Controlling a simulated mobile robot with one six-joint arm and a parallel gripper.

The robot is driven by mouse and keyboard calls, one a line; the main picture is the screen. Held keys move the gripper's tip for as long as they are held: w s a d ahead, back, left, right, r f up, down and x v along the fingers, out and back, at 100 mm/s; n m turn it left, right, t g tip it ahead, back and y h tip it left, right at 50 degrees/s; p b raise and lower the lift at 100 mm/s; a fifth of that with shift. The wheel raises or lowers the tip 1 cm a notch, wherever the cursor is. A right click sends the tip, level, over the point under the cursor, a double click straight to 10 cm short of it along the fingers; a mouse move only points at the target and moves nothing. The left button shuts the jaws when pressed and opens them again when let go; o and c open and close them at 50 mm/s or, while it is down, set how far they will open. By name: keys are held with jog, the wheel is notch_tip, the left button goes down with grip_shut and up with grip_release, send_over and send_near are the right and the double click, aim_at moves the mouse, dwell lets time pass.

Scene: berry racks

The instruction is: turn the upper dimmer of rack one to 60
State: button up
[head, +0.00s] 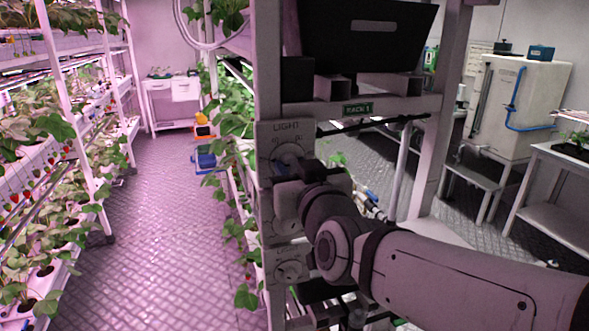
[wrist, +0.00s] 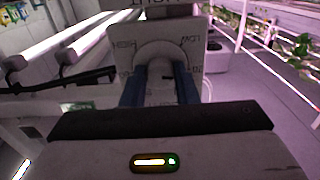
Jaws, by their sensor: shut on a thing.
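The upper dimmer (head: 284,134) is a pale plate marked LIGHT on the post of the rack signed RACK 1 (head: 357,109). My gripper (head: 285,168) is at this dimmer and covers most of its knob in the head view. In the wrist view the dimmer plate (wrist: 122,58) appears upside down, with lettering around its dial. My gripper (wrist: 160,90) has its two blue fingers on either side of the knob (wrist: 160,68), shut on it. The knob's pointer and the setting cannot be read. A lower dimmer (head: 290,268) sits below on the same post, partly beside my arm.
Plant racks with strawberries (head: 70,180) line the left side, with an open aisle floor (head: 165,220) between. A blue crate (head: 205,158) stands on the floor. A black box (head: 365,35) rests on rack one's shelf. A white cabinet (head: 515,105) stands at the right.

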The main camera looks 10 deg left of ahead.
jog(key=shift+m+b, duration=0.4)
jog(key=shift+b, duration=0.15)
jog(key=shift+f+m+b, duration=0.2)
jog(key=shift+m+b, duration=0.7)
jog(key=shift+b, duration=0.3)
jog(key=m+b, duration=0.2)
jog(key=shift+m, duration=0.3)
jog(key=m+b, duration=0.2)
jog(key=m, duration=0.1)
jog(key=shift+r+m+b, duration=0.15)
jog(key=shift+m+b, duration=0.15)
jog(key=shift+m, duration=0.1)
jog(key=m+b, duration=0.1)
jog(key=m, duration=0.2)
jog(key=shift+m, duration=0.3)
jog(key=m+b, duration=0.1)
jog(key=m, duration=0.3)
jog(key=shift+r+b, duration=0.1)
jog(key=shift+b, duration=0.3)
jog(key=m+b, duration=0.1)
jog(key=m, duration=0.4)
jog(key=shift+r, duration=0.1)
